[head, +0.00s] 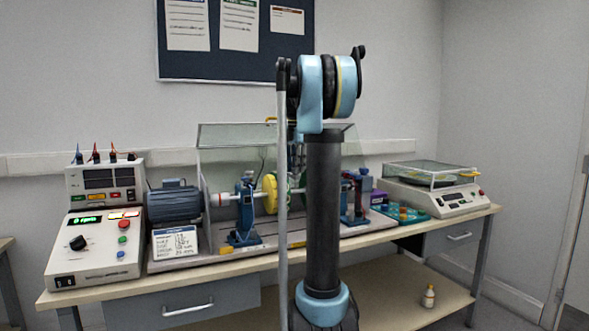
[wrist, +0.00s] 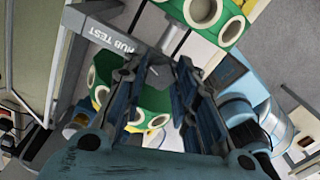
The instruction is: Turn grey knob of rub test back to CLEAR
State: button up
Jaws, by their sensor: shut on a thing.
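The RUB TEST label (wrist: 110,36) is on a dark grey bar at the upper left of the wrist view. My gripper (wrist: 160,75) is just below and right of it, with its two dark fingers around a small grey part, the grey knob (wrist: 157,72). The gripper is shut on it. The fingers hide most of the knob, so its pointer and the CLEAR mark cannot be read. In the head view my arm hides the knob and the gripper.
A green rotor with white rings (wrist: 208,10) is close to the fingers. In the head view, a bench holds a control box (head: 95,245), a blue motor (head: 175,203), a yellow disc (head: 269,194) under a clear raised cover (head: 228,140), and a balance machine (head: 435,195) at right.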

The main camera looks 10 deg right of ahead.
jog(key=shift+w+n, duration=0.15)
jog(key=shift+n, duration=0.45)
jog(key=o, duration=1.1)
jog(key=shift+r, duration=0.1)
notch_tip(320, 180, up, 12)
jog(key=shift+f, duration=0.15)
